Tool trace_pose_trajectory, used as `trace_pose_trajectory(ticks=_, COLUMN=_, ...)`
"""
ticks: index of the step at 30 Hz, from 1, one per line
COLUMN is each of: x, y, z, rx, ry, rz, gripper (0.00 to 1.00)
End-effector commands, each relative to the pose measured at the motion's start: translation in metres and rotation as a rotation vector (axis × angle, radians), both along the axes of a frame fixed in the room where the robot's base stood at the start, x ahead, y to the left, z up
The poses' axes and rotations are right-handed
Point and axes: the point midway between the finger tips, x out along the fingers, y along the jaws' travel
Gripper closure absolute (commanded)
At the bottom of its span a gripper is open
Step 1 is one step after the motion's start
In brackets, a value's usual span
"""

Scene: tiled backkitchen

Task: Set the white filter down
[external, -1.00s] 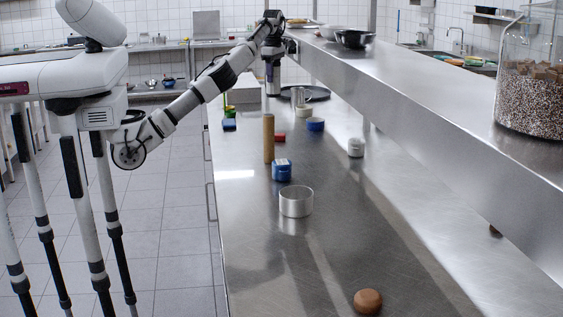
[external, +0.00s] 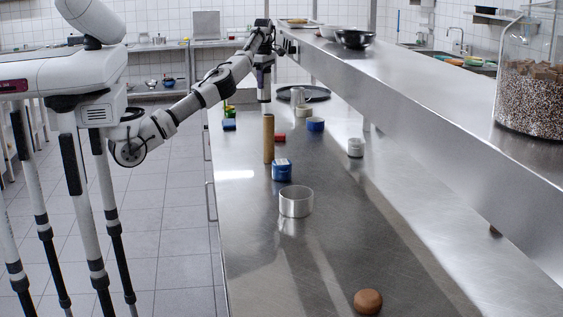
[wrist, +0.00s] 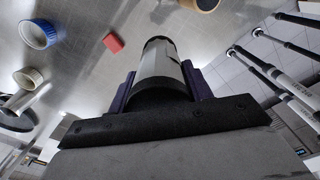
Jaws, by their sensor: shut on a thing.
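My gripper (external: 264,82) points down above the far left part of the steel counter. In the wrist view my gripper (wrist: 162,88) is shut on a pale grey-white cylinder with a dark end, which I take for the white filter (wrist: 160,62). The filter lies between the two dark purple fingers. In the external view the filter is small and hard to tell from the fingers. I cannot tell whether its lower end touches the counter.
The steel counter (external: 340,240) holds a brown upright cylinder (external: 268,138), a blue container (external: 281,170), a metal ring (external: 296,202), a blue-rimmed dish (external: 315,125) and a white jar (external: 355,147). A dark round pan (external: 318,94) lies behind. A raised steel shelf (external: 420,90) runs along the right.

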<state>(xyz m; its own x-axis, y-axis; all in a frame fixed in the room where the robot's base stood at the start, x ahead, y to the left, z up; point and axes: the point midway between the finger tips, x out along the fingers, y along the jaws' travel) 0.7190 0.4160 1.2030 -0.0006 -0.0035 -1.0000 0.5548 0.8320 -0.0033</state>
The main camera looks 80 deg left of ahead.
Motion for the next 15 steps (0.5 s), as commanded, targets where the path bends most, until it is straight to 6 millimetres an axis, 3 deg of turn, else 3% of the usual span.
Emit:
trace_pose_trajectory(ticks=5, x=0.000, y=-0.001, z=-0.017, rx=0.003, ry=0.001, rz=0.001, gripper=0.76)
trace_pose_trajectory(ticks=15, x=0.000, y=-0.001, z=-0.100, rx=0.004, ry=0.003, rz=0.001, gripper=0.76)
